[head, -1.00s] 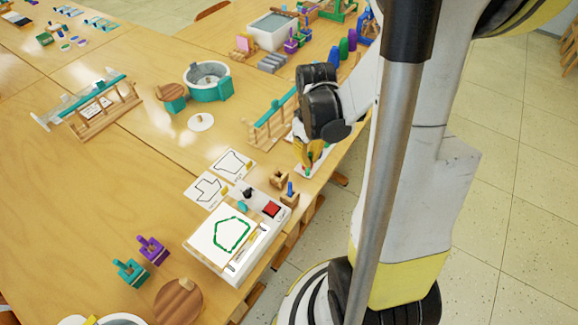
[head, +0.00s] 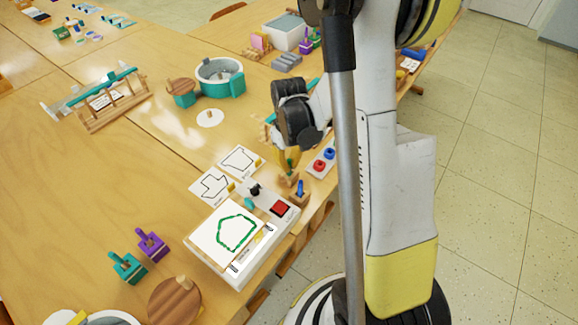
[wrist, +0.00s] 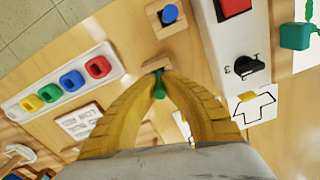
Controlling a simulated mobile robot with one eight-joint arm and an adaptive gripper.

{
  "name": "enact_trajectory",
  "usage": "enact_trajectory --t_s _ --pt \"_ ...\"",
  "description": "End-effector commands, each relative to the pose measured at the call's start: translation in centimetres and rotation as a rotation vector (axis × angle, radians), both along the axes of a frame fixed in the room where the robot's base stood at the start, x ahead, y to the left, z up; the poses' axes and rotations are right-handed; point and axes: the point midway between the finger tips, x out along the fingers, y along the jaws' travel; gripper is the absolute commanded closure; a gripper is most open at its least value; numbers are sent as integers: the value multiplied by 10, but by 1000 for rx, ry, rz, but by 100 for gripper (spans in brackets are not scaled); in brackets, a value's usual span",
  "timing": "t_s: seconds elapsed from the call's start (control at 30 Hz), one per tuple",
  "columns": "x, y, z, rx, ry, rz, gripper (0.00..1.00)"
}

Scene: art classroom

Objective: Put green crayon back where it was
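My gripper (wrist: 160,76) has yellow fingers closed at the tips around the green crayon (wrist: 159,90). In the head view my gripper (head: 290,164) is low at the table's right edge, over a small wooden holder block (head: 287,181). In the wrist view this block (wrist: 154,66) is just beyond the fingertips, and the crayon's far end is at or close to it; I cannot tell whether it is inserted. A second wooden block (head: 300,195) beside it holds the blue crayon (head: 300,186), also seen in the wrist view (wrist: 169,14).
A white drawing device (head: 208,258) with a green pentagon drawing and a red button (head: 280,208) stands in front. Shape cards (head: 238,160) lie left of my gripper. A white strip with coloured knobs (wrist: 105,53) lies close on the other side.

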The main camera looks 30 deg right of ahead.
Motion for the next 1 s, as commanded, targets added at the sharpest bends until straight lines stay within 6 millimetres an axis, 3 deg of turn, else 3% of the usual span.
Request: enact_trajectory --t_s 0.2,0.3,0.67,0.77,1.0 --pt "0 0 -3 0 0 0 100" --pt "0 0 -2 0 0 0 73" --pt "0 0 3 0 0 0 73" --pt "0 0 17 0 0 0 73" --pt "0 0 74 0 0 0 73"
